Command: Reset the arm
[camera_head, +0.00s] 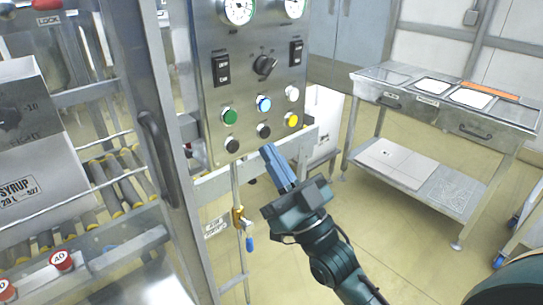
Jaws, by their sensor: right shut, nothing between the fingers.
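My right gripper (268,152) reaches up from the bottom right, its blue fingers shut with nothing between them. The fingertips appear just below and in front of the lower edge of a steel control panel (212,75); I cannot tell whether they touch it. My left gripper is not in view.
A steel door frame with a handle (160,150) stands left of the panel. Behind it are rollers and a box marked SYRUP (45,190). A pipe with a brass valve (239,220) runs below the panel. A steel table (445,118) stands at the right, with open floor before it.

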